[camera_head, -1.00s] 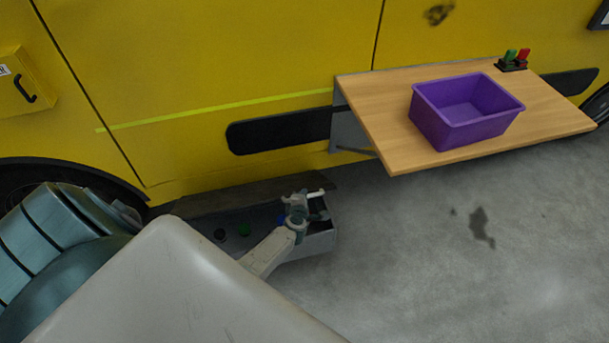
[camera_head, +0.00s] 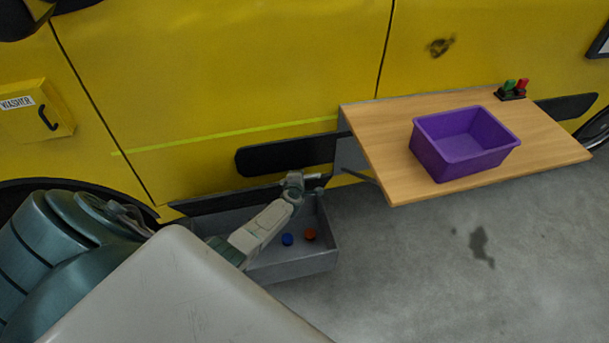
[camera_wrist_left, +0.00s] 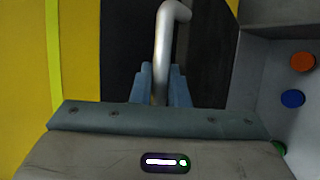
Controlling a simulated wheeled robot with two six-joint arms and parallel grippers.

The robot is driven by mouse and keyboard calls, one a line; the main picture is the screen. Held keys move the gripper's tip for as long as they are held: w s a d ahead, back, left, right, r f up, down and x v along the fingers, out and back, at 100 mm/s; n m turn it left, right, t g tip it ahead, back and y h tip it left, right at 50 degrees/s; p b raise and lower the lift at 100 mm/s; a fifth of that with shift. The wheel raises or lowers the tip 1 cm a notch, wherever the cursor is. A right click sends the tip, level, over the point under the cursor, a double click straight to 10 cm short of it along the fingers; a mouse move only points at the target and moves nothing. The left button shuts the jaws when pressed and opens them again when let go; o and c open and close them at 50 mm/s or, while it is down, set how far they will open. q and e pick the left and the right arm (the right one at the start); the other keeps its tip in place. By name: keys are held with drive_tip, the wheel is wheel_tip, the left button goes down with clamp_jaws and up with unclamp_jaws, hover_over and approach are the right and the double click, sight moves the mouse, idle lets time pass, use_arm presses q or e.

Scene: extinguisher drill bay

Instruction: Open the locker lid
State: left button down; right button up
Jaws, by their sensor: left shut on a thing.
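The grey locker (camera_head: 300,266) sits low beside the yellow vehicle, its top uncovered. Its dark lid (camera_head: 222,203) stands raised at the back, near the vehicle side, and is partly hidden by my arm. My left gripper (camera_head: 312,181) is at the lid's right part. In the left wrist view, a silver bar handle (camera_wrist_left: 164,45) runs between the fingers of my left gripper (camera_wrist_left: 160,85), which is shut on it. The dark lid (camera_wrist_left: 205,50) shows behind the handle. My right gripper is not in view.
A blue disc (camera_head: 287,240) and a red-orange disc (camera_head: 310,234) lie inside the locker; a green one (camera_wrist_left: 279,148) shows in the left wrist view. A wooden shelf (camera_head: 375,125) with a purple bin (camera_head: 465,165) juts out at right. A yellow washer box (camera_head: 30,115) is at left.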

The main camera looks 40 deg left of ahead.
use_arm(q)
drive_tip(key=w+a+r, duration=0.2)
drive_tip(key=w+a, duration=0.2)
drive_tip(key=shift+a, duration=0.3)
drive_tip(key=shift+r, duration=0.1)
drive_tip(key=c, duration=1.5)
unclamp_jaws()
drive_tip(key=shift+c, duration=0.2)
drive_tip(key=shift+o, duration=0.7)
drive_tip(key=shift+s+d, duration=0.1)
drive_tip(key=shift+s, duration=0.1)
drive_tip(key=p+v, duration=0.8)
drive_tip(key=v, duration=0.2)
drive_tip(key=shift+s+r+p, duration=0.25)
drive_tip(key=shift+r+p, duration=0.15)
